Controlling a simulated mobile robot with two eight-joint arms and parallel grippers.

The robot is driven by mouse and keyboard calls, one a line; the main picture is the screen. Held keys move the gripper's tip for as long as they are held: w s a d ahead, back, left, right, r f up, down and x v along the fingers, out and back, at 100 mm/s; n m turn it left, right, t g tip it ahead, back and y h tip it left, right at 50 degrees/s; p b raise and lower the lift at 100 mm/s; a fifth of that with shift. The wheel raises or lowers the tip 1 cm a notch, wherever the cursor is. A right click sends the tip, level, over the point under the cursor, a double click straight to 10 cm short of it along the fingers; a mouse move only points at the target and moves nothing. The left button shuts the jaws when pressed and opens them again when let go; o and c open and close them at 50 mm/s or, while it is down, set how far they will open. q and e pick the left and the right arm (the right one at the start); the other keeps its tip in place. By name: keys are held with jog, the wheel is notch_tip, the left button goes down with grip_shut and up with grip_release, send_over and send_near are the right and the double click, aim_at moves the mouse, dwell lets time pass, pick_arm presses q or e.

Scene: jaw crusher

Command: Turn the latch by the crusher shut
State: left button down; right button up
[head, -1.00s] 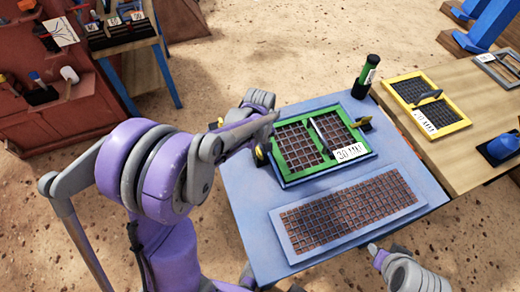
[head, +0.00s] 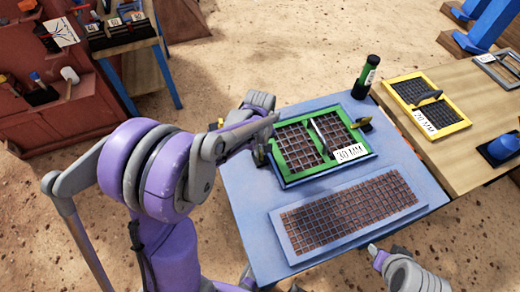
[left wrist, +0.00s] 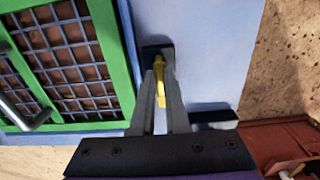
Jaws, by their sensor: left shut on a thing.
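In the left wrist view, a yellow latch (left wrist: 160,82) stands on a dark mount (left wrist: 157,47) on the blue table, beside the green-framed screen (left wrist: 112,60). My left gripper (left wrist: 161,75) is shut on this latch, with one finger on each side of it. In the head view, the green screen (head: 296,150) with a 30 MM label lies on the blue table, and my left gripper is at its left edge, largely hidden by my own arm. A second yellow latch (head: 364,124) is at the screen's right edge. My right gripper cannot be made out.
A mesh panel (head: 345,212) lies on the near part of the blue table (head: 245,225). A green bottle (head: 366,76) stands at its far corner. A wooden table (head: 470,160) at the right holds a yellow-framed screen (head: 427,103). Red shelving (head: 60,120) is at the left.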

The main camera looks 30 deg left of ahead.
pick_arm(q)
jog(key=shift+m, duration=0.3)
jog(key=m+b, duration=0.1)
jog(key=m, duration=0.2)
jog(key=shift+m, duration=0.4)
jog(key=m+b, duration=0.1)
jog(key=m, duration=0.3)
jog(key=m+b, duration=0.1)
jog(key=m, duration=0.4)
jog(key=shift+m+b, duration=0.3)
jog(key=shift+m, duration=1.9)
jog(key=c, duration=0.9)
grip_release()
